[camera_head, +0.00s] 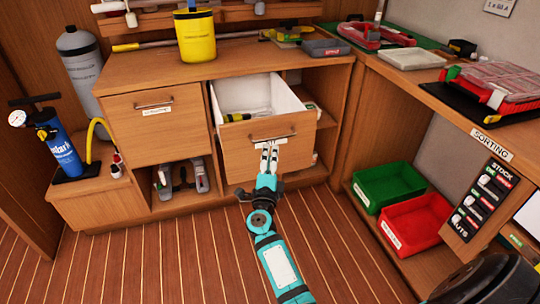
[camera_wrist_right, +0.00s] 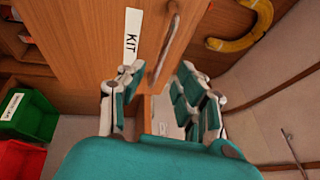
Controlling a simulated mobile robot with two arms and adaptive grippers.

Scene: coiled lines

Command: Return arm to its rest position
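My right gripper (camera_head: 269,148) is in front of the open drawer (camera_head: 236,142), with its fingertips at the drawer's metal handle (camera_head: 273,137). It also shows in the right wrist view (camera_wrist_right: 157,88), where its two fingers stand apart with nothing clamped between them. The handle (camera_wrist_right: 166,48) lies just ahead of the gap; I cannot tell whether a finger touches it. The arm reaches forward and is extended from the bottom of the head view. The drawer front bears a KIT label (camera_wrist_right: 132,36). My left gripper is not in view.
A yellow-handled tool (camera_head: 248,115) lies in the drawer. A yellow canister (camera_head: 195,35) stands on the cabinet top. A green bin (camera_head: 390,184) and a red bin (camera_head: 415,222) sit on the low right shelf. The floor (camera_head: 170,255) in front is clear.

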